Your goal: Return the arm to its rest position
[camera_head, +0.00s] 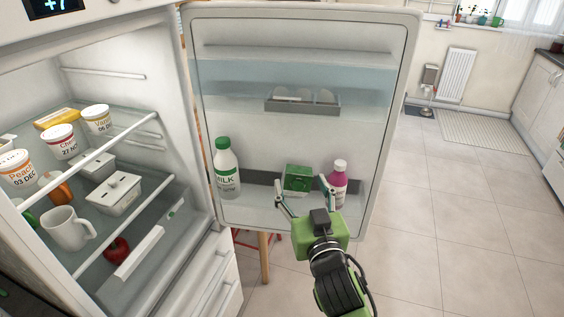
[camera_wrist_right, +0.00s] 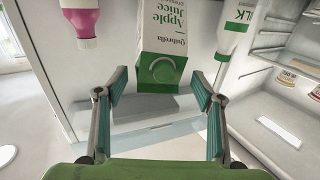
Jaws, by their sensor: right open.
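My right gripper (camera_head: 303,184) is open and reaches toward the lower shelf of the open fridge door (camera_head: 294,126). In the right wrist view its two fingers (camera_wrist_right: 160,78) are spread apart with nothing held between them. A green-topped apple juice carton (camera_head: 298,179) stands on the door shelf, just beyond the fingertips; the carton (camera_wrist_right: 166,45) also shows in the right wrist view. I cannot tell whether a finger touches it. My left gripper is not in view.
A milk bottle (camera_head: 227,168) and a pink bottle (camera_head: 338,184) flank the carton on the door shelf. The fridge interior at left holds several tubs, a white mug (camera_head: 68,229) and a red pepper (camera_head: 117,250). Tiled floor (camera_head: 455,205) at right is clear.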

